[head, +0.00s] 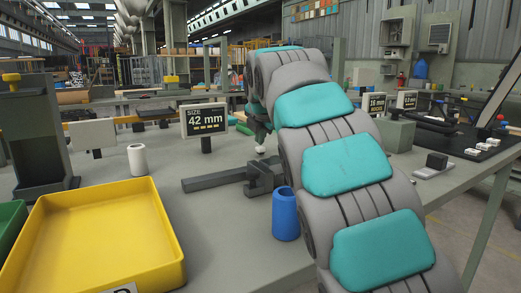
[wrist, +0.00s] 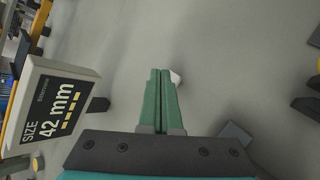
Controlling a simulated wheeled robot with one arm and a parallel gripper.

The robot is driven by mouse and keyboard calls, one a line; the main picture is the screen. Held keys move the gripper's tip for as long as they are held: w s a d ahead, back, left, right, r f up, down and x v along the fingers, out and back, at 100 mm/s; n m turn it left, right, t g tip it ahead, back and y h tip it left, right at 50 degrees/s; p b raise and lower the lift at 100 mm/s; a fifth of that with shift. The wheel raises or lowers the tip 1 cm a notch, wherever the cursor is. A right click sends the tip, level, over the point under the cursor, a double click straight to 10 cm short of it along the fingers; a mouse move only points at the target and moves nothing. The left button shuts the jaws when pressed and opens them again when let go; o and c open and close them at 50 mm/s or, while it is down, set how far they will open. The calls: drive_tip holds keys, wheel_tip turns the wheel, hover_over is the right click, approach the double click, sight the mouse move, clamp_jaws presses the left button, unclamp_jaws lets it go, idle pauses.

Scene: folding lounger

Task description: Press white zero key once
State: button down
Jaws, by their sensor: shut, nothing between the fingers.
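A small white piece, which may be the white zero key (head: 260,148), stands on the grey bench just below my gripper in the head view. In the wrist view the white piece (wrist: 176,78) shows just right of the fingertips, partly hidden behind them. My gripper (wrist: 160,72) has green fingers pressed together with nothing between them. In the head view my arm hides most of my gripper. I cannot tell whether the fingertips touch the white piece. A display reading "SIZE 42 mm" (head: 206,119) stands to the left, and it also shows in the wrist view (wrist: 55,108).
A dark grey gauge-like tool (head: 225,178) lies in front of the white piece. A blue cup (head: 285,215) stands near my arm. A yellow tray (head: 150,215), a white roll (head: 137,160) and a dark stand (head: 35,140) are at left. Bench between is clear.

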sight(260, 149)
drive_tip(key=shift+f+b, duration=0.4)
drive_tip(key=shift+f, duration=0.1)
idle(0.6)
drive_tip(key=shift+r, duration=0.2)
drive_tip(key=shift+r+p, duration=0.55)
drive_tip(key=shift+r, duration=0.2)
drive_tip(key=shift+r+p, duration=1.75)
drive_tip(key=shift+r, duration=0.8)
drive_tip(key=shift+f, duration=0.1)
